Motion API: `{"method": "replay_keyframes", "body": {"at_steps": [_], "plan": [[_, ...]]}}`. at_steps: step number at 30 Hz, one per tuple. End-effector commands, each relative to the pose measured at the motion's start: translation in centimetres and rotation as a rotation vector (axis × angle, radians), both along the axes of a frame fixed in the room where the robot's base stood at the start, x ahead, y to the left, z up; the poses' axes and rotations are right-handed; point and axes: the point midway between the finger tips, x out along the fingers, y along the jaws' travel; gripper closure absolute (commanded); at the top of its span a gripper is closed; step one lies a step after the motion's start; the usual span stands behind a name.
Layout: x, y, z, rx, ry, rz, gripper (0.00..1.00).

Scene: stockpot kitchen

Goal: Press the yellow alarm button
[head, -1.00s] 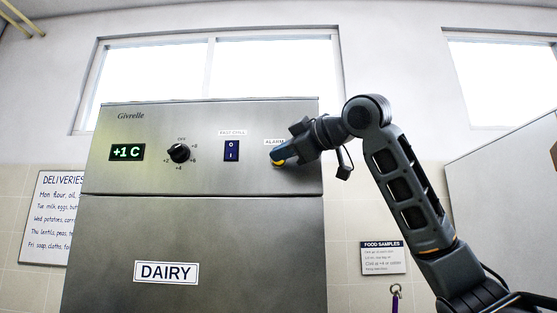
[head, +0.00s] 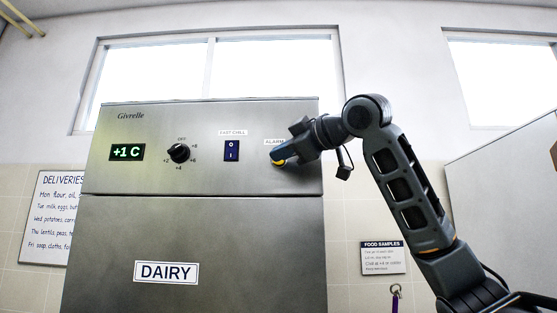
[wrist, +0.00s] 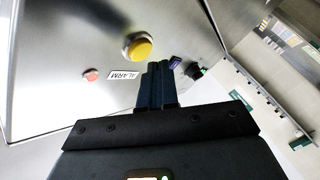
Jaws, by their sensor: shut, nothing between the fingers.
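The yellow alarm button (wrist: 139,47) is a round dome in a metal ring on the steel fridge panel, beside the ALARM label (wrist: 124,75) in the wrist view. In the head view only a sliver of the yellow button (head: 279,162) shows; my gripper (head: 276,155) covers most of it. My gripper's fingers also show in the wrist view (wrist: 158,68), closed together and empty. Their tips are close to the button, and in the wrist view they lie just below and right of it. I cannot tell whether they touch it.
The fridge panel carries a +1 C display (head: 127,152), a black dial (head: 180,153) and a dark blue fast chill switch (head: 231,150). A small red round part (wrist: 91,75) sits beyond the ALARM label in the wrist view. A DAIRY sign (head: 166,272) is on the door below.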

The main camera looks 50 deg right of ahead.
Motion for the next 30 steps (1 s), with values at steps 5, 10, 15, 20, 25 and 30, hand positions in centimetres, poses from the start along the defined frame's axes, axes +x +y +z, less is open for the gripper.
{"method": "replay_keyframes", "body": {"at_steps": [5,10,15,20,25,30], "plan": [[0.0,0.0,0.0,0.0,0.0,0.0,1.0],[0.02,-0.02,0.01,0.0,0.0,0.0,1.0],[0.26,-0.33,0.1,0.002,0.001,0.001,1.0],[0.51,-0.66,0.07,0.0,0.0,0.0,1.0],[0.51,-0.67,0.03,0.0,0.0,0.0,1.0],[0.52,-0.69,0.04,0.0,0.0,0.0,1.0]]}}
